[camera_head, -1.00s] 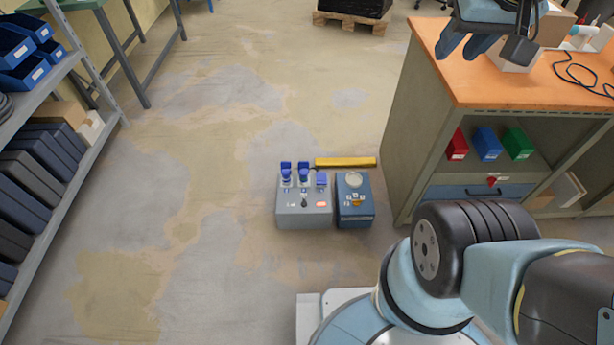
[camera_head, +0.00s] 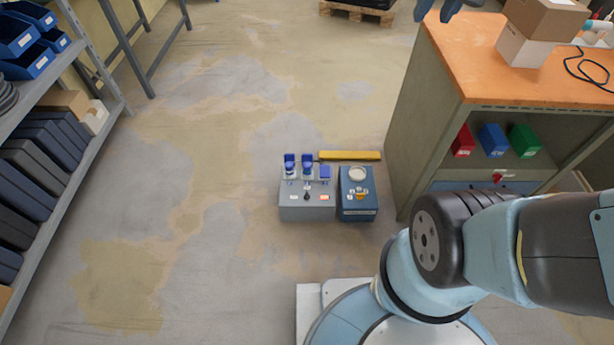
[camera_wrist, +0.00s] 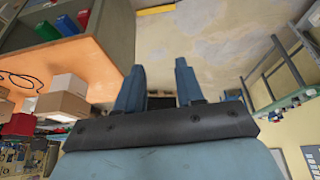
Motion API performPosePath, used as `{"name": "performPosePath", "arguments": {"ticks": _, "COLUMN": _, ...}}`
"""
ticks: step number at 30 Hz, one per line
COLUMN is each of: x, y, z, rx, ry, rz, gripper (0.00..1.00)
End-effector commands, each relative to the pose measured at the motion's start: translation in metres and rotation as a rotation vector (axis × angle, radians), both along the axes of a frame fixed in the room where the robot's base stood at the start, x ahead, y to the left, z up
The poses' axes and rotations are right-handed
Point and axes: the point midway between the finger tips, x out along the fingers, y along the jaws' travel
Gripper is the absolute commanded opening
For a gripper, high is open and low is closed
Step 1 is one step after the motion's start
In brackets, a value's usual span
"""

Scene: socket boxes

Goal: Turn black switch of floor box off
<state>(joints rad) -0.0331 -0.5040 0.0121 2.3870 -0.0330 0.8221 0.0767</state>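The floor box (camera_head: 306,208) is a grey box on the floor left of the workbench, with several blue sockets on its back part. Its black switch (camera_head: 306,197) is a small dark knob on the top face, between a white label and a lit red-orange switch (camera_head: 324,197). My gripper (camera_head: 437,10) is at the top edge of the head view, above the workbench and far from the floor box. In the wrist view my gripper (camera_wrist: 158,80) shows two separated blue fingers with nothing between them. The floor box is not clear in the wrist view.
A blue box (camera_head: 358,212) with a round top part stands right beside the floor box, and a yellow bar (camera_head: 350,155) lies behind them. The orange-topped workbench (camera_head: 500,85) stands to the right, with cartons (camera_head: 545,20) on it. Shelves (camera_head: 75,120) line the left. The floor between is clear.

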Motion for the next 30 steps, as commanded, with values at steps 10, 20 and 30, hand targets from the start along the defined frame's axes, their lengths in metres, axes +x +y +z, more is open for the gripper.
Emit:
{"name": "performPosePath", "arguments": {"ticks": 10, "x": 0.104, "y": 0.018, "z": -0.033, "rx": -0.006, "ry": 0.064, "rz": -0.009, "gripper": 0.37}}
{"name": "performPosePath", "arguments": {"ticks": 20, "x": 0.195, "y": 0.044, "z": -0.095, "rx": -0.010, "ry": 0.118, "rz": -0.014, "gripper": 0.37}}
{"name": "performPosePath", "arguments": {"ticks": 30, "x": 0.274, "y": 0.077, "z": -0.188, "rx": -0.011, "ry": 0.173, "rz": -0.014, "gripper": 0.37}}
